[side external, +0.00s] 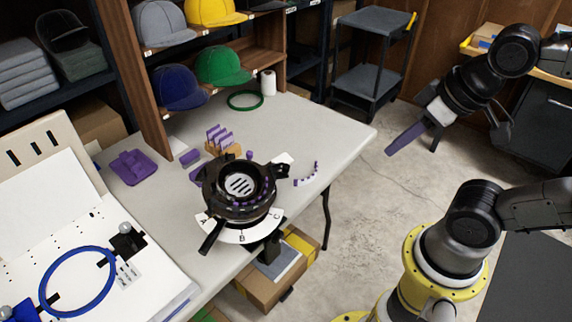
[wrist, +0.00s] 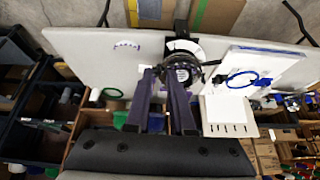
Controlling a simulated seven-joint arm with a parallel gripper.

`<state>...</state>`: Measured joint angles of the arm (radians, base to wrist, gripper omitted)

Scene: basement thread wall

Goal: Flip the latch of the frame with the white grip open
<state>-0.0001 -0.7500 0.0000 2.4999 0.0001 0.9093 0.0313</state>
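A black round frame (side external: 240,186) with a slotted disc in its middle stands at the table's front edge, and it also shows in the wrist view (wrist: 182,74). A black lever (side external: 212,237) sticks out from it towards the front left. A white plate lettered A, B, C (side external: 242,236) lies under it. A blue hoop (side external: 78,283) with black fittings and silver knobs lies on a white board at the left. I cannot make out which frame has a white grip. My gripper (side external: 411,150) has purple fingers, open and empty, in the air right of the table, apart from everything.
A wooden shelf with caps (side external: 224,66) stands behind. A dark cart (side external: 370,60) stands beyond the table. Space between gripper and table is clear.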

